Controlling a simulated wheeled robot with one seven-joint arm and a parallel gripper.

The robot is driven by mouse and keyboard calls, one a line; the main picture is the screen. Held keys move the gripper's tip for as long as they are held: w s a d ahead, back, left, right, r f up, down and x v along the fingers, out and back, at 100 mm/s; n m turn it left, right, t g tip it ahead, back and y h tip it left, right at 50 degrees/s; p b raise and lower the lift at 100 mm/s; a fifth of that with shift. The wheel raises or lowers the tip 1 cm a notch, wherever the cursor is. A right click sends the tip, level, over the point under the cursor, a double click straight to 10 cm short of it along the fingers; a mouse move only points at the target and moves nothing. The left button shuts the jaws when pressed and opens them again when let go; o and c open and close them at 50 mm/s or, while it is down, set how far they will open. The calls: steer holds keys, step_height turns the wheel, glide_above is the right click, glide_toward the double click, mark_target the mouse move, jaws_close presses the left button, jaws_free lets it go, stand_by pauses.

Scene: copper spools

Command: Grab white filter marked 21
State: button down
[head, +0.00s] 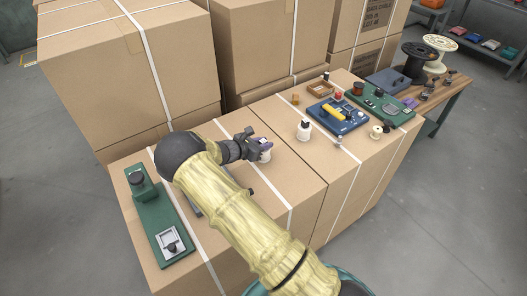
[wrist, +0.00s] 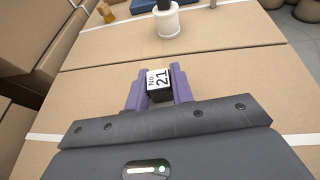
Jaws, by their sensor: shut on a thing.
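The filter marked 21 (wrist: 159,82) is between the two purple fingers of my gripper (wrist: 157,92) in the wrist view. Its dark top carries a white label reading "No. 21". In the head view a small part of its white body (head: 266,157) shows at the fingertips of my gripper (head: 260,149). My gripper is shut on it, above the top of a cardboard box. Most of its body is hidden by the fingers, and I cannot tell whether it touches the box.
A similar white piece with a dark top (head: 304,130) stands to the right; it also shows in the wrist view (wrist: 167,20). A blue device (head: 339,117) and a green one (head: 380,104) lie beyond. A green stand (head: 160,222) is at left. Tall boxes (head: 130,70) rise behind.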

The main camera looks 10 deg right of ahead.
step_height(320, 180, up, 18)
stand_by(0.6)
stand_by(0.5)
